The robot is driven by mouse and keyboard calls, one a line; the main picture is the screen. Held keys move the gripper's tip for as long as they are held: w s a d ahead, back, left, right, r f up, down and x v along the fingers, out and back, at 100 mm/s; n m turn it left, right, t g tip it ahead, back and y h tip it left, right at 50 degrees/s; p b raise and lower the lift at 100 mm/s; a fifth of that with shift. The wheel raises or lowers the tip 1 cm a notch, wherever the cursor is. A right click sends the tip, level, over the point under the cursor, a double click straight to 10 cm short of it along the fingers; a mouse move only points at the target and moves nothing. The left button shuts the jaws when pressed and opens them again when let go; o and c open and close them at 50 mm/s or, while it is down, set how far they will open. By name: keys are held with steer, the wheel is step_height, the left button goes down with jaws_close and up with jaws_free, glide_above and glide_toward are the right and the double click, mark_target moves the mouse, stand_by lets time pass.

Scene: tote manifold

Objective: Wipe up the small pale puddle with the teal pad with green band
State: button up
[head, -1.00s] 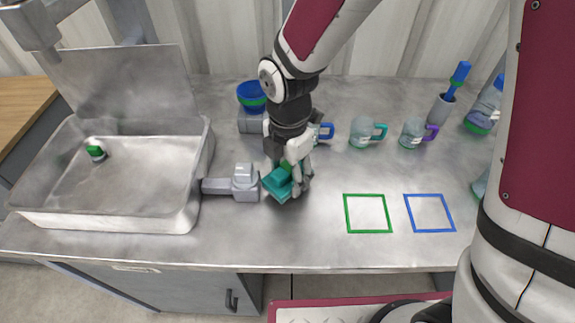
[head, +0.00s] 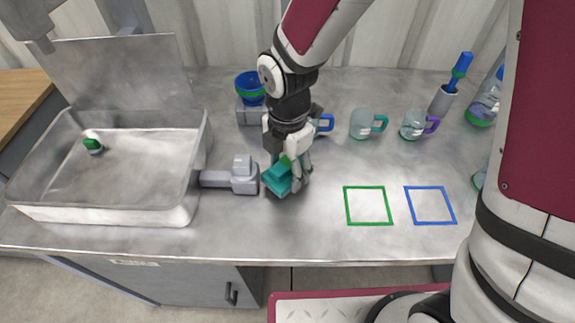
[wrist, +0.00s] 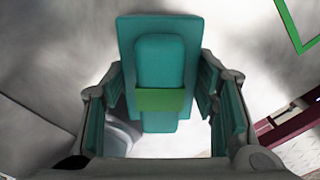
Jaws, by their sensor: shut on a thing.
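My gripper (head: 290,176) is shut on the teal pad with green band (head: 276,179), low over the metal counter. In the wrist view, the pad (wrist: 165,60) sits between the two fingers, with its green band across its middle. I cannot tell whether the pad touches the counter. I cannot make out the small pale puddle; glare on the metal and the gripper itself may hide it.
A grey valve-like fitting (head: 241,177) sits just left of the pad, beside the metal basin (head: 110,208). Mugs (head: 362,124) and a blue bowl (head: 250,86) stand behind. Green (head: 368,187) and blue (head: 430,187) outlined squares lie on clear counter to the right.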

mark_target(267, 170)
steer(key=shift+f+b, duration=0.45)
steer(key=shift+f, duration=0.4)
steer(key=shift+a+r, duration=0.1)
steer(key=shift+a, duration=0.45)
steer(key=shift+w+a+r, duration=0.1)
steer(key=shift+a, duration=0.65)
steer(key=c, duration=0.4)
steer(key=shift+a, duration=0.9)
steer(key=shift+c, duration=0.6)
steer(key=shift+d+p, duration=0.7)
steer(key=shift+d, duration=1.45)
steer(key=shift+r, duration=0.15)
steer(key=shift+r+p, duration=2.5)
steer(key=shift+r, duration=0.4)
